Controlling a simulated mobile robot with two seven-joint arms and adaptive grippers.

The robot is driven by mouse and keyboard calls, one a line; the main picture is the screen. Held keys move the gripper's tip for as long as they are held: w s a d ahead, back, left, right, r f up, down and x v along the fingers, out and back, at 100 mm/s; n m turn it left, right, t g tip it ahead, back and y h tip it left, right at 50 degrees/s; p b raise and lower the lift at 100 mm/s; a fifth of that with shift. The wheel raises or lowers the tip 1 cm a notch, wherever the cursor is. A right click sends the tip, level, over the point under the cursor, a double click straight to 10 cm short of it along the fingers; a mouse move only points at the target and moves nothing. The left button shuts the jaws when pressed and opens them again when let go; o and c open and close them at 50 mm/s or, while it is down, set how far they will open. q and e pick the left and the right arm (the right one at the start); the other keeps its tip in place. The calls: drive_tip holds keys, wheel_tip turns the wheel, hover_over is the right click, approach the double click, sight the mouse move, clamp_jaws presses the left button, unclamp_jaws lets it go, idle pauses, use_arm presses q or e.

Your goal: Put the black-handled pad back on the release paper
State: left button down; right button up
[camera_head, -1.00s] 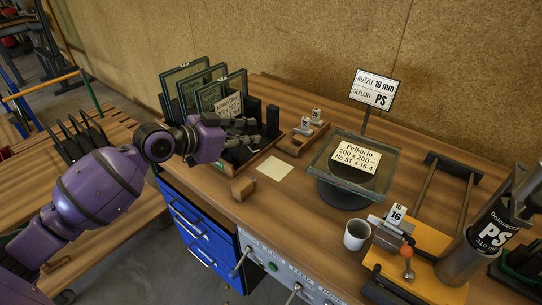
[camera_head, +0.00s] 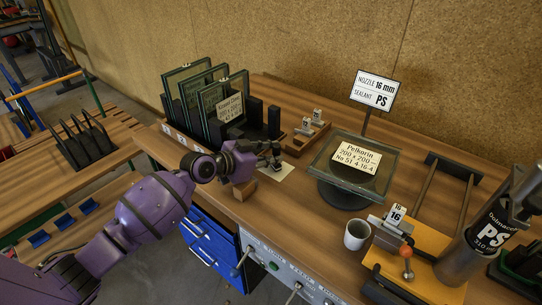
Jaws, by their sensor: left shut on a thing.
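The release paper is the pale square sheet (camera_head: 288,167) on the bench in the head view, partly covered by my left gripper. My left gripper (camera_head: 272,162) is low over the paper and shut on a small dark thing, which I take to be the black-handled pad. The dark fingers hide most of the pad, and I cannot tell whether it touches the paper. My right gripper is not in view.
A rack of glass panes (camera_head: 205,95) stands behind my left gripper, and a wooden block (camera_head: 245,189) sits in front. To the right are a glass unit on a round stand (camera_head: 345,190), a white cup (camera_head: 357,234) and a sealant cartridge (camera_head: 482,240).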

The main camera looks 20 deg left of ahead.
use_arm(q)
drive_tip(key=c, duration=1.6)
unclamp_jaws()
drive_tip(key=shift+o, duration=0.2)
drive_tip(key=v, duration=1.1)
drive_tip(key=shift+f, duration=0.1)
drive_tip(key=shift+s+a+r, duration=0.25)
drive_tip(key=shift+s+r, duration=0.05)
drive_tip(key=shift+s, duration=0.1)
